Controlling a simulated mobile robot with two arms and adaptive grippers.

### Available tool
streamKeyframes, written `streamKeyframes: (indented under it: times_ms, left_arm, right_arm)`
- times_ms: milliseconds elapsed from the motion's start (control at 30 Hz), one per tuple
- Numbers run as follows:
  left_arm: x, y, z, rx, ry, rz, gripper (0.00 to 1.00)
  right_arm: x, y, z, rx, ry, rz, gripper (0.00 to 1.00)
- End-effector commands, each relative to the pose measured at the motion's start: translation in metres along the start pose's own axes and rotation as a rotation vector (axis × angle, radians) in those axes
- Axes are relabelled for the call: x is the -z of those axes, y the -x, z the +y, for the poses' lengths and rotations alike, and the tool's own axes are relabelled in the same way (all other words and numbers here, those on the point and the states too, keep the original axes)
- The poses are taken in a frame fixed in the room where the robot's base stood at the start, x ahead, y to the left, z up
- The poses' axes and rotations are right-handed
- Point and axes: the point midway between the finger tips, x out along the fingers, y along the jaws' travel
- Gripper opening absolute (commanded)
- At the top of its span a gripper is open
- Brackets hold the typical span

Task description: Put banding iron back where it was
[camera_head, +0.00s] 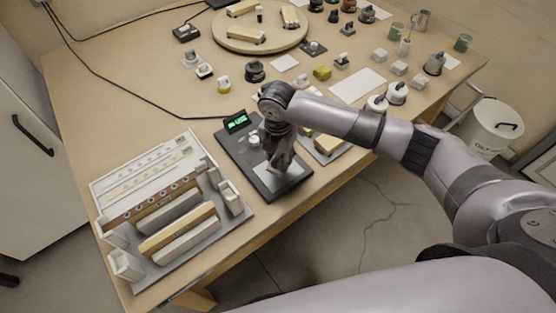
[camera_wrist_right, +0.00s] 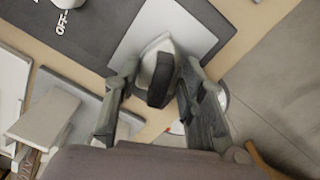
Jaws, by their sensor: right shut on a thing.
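My right gripper (camera_head: 278,160) is over the dark heating plate unit (camera_head: 236,152) near the table's front edge. In the right wrist view, my right gripper (camera_wrist_right: 158,78) is shut on a small rounded pale and black piece, which I take to be the banding iron (camera_wrist_right: 158,70). The piece is over the unit's white pad (camera_wrist_right: 130,45); I cannot tell whether it touches. The pad also shows in the head view (camera_head: 291,181), partly behind the gripper. In the head view the fingers hide the held piece. My left gripper is not in view.
A grey tray with pale and wooden blocks (camera_head: 180,228) stands left of the unit. Another small tray (camera_head: 327,149) is close on its right, partly behind my arm. Several small tools and cups fill the back right. A round wooden stand (camera_head: 260,40) is at the back.

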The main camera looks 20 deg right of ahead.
Motion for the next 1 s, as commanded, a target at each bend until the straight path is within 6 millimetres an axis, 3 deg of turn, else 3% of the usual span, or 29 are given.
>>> streamKeyframes:
  times_ms: [133,500,533,833,1000]
  left_arm:
    - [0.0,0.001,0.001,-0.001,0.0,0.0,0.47]
    - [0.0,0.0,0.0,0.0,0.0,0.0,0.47]
    - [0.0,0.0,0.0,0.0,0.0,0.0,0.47]
    - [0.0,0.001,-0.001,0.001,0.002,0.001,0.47]
    - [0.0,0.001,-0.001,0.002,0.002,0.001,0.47]
  right_arm:
    - [0.001,-0.019,0.001,-0.001,0.0,0.0,0.02]
    - [0.001,-0.023,0.001,-0.002,0.0,-0.001,0.02]
    - [0.001,-0.025,0.0,0.0,0.0,0.0,0.38]
    - [0.001,-0.024,0.0,0.0,0.0,0.0,0.57]
    - [0.001,-0.024,0.0,0.0,0.0,0.0,0.57]
